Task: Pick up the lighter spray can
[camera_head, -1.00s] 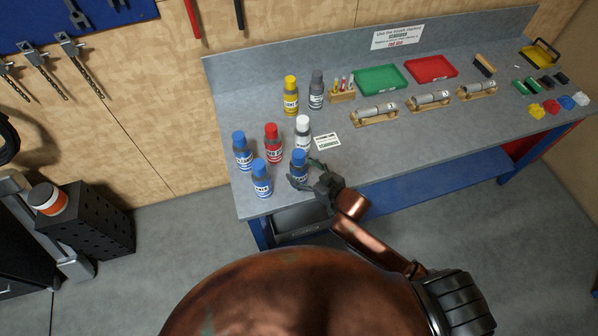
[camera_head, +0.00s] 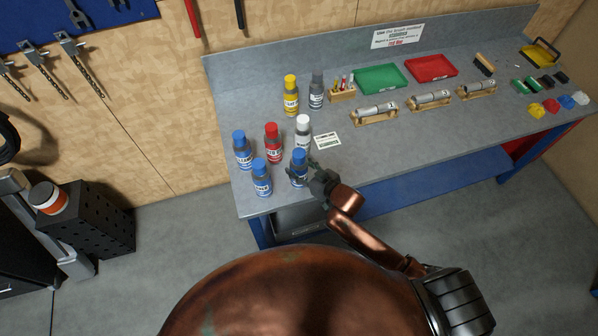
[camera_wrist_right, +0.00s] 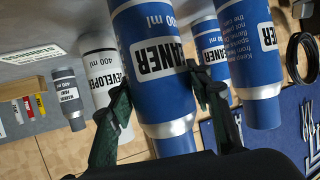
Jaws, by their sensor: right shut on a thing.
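Three blue-capped spray cans stand at the bench's near left. The front right one, a blue cleaner can (camera_head: 299,168), is between the fingers of my right gripper (camera_head: 312,176). In the right wrist view the two dark green fingers press on both sides of this cleaner can (camera_wrist_right: 158,75). It looks upright; I cannot tell if its base is off the bench. The other blue cans are a front left can (camera_head: 261,178) and a rear left can (camera_head: 242,151). A red can (camera_head: 273,144) and a white developer can (camera_head: 303,133) stand behind. My left gripper is not in view.
A yellow can (camera_head: 291,96) and a grey can (camera_head: 316,91) stand further back on the grey bench (camera_head: 400,148). A small card (camera_head: 327,141) lies right of the white can. Green (camera_head: 380,79) and red (camera_head: 431,68) trays are behind metal cylinders on wooden stands.

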